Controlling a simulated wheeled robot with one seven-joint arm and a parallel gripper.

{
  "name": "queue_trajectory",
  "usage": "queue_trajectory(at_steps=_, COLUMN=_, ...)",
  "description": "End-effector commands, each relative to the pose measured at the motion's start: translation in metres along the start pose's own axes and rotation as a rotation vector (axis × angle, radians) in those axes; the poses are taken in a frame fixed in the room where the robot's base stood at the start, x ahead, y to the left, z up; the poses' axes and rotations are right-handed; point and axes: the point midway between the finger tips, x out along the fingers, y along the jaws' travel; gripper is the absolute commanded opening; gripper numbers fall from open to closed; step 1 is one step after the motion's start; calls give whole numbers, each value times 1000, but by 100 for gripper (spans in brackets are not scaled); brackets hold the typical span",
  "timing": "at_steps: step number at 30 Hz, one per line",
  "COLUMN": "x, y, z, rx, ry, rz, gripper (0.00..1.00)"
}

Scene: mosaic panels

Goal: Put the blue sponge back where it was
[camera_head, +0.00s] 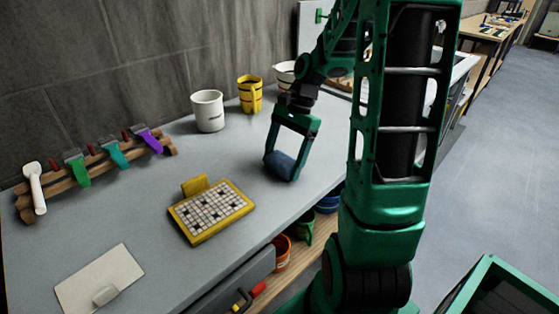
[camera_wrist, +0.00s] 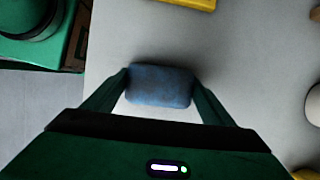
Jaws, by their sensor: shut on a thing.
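The blue sponge (camera_wrist: 160,85) is between the two fingers of my gripper (camera_wrist: 160,88) in the wrist view, with a finger against each side. In the head view the gripper (camera_head: 281,165) points down over the grey counter (camera_head: 235,165), shut on the sponge (camera_head: 281,166). The sponge is at or just above the counter, to the right of the mosaic panel; I cannot tell whether it touches the surface.
The yellow-framed mosaic panel (camera_head: 211,211) lies left of the gripper. A white mug (camera_head: 208,111) and a yellow cup (camera_head: 250,94) stand behind. A wooden rack (camera_head: 95,168) holds tools along the wall. A white board with a handle (camera_head: 99,281) lies at front left.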

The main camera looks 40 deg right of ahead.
Motion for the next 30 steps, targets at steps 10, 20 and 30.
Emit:
queue_trajectory(at_steps=10, x=2, y=0, z=0, rx=-1, ry=0, rz=0, gripper=85)
queue_trajectory(at_steps=20, x=1, y=0, z=0, rx=-1, ry=1, rz=0, gripper=96)
queue_trajectory(at_steps=30, x=-38, y=-1, z=0, rx=0, ry=3, rz=-3, gripper=96)
